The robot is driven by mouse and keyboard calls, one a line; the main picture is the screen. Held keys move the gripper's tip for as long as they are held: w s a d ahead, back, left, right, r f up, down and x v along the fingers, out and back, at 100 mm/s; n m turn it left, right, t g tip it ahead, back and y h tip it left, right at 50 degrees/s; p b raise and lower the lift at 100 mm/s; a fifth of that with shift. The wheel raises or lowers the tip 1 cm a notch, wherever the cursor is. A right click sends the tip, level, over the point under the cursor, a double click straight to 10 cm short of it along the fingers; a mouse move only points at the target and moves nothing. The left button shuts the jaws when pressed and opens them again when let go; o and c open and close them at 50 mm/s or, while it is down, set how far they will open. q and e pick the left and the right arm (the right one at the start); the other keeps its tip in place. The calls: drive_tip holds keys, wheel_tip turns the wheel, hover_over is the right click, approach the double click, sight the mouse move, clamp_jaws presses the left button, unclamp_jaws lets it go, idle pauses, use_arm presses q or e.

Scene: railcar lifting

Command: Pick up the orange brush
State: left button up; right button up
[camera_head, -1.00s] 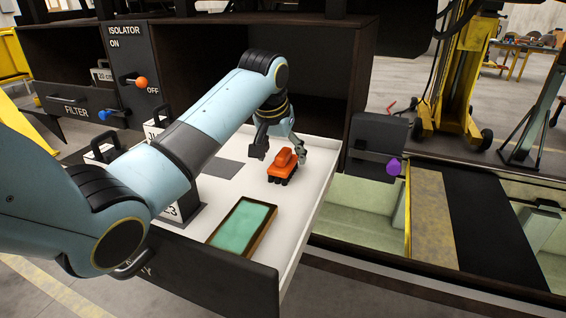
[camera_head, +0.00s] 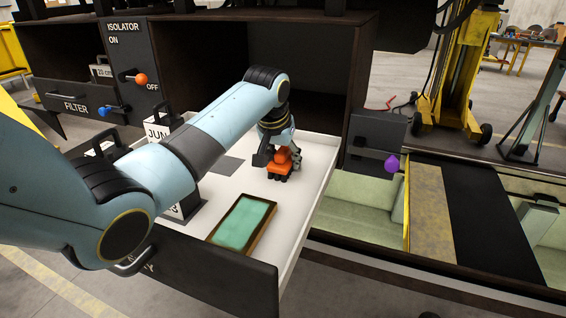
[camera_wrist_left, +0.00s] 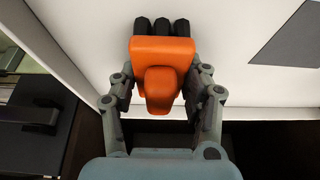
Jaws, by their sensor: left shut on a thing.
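The orange brush (camera_head: 280,170) has a blocky orange body with dark bristle tufts underneath. It is in the white open drawer (camera_head: 315,180). My left gripper (camera_head: 279,158) comes down over it from above and is shut on its upper part. In the left wrist view the brush (camera_wrist_left: 160,60) sits between the two fingers of my left gripper (camera_wrist_left: 160,88), with the black tufts at the far end. I cannot tell whether the tufts still touch the drawer floor. My right gripper is not in view.
A green pad in a brown frame (camera_head: 242,224) lies in the drawer in front of the brush. A dark cabinet opening (camera_head: 320,75) is behind. A purple knob (camera_head: 391,165) sticks out at the right.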

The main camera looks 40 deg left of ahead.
use_arm(q)
drive_tip(key=shift+r, duration=0.1)
drive_tip(key=shift+r, duration=0.55)
wheel_tip(320, 180, up, 3)
drive_tip(key=shift+f+b, duration=0.1)
drive_tip(key=shift+b, duration=0.65)
drive_tip(key=s+d+r+b, duration=0.2)
drive_tip(key=s+d+r, duration=0.5)
drive_tip(key=s+d, duration=0.1)
drive_tip(key=shift+s, duration=0.35)
drive_tip(key=o, duration=0.7)
drive_tip(key=c, duration=0.5)
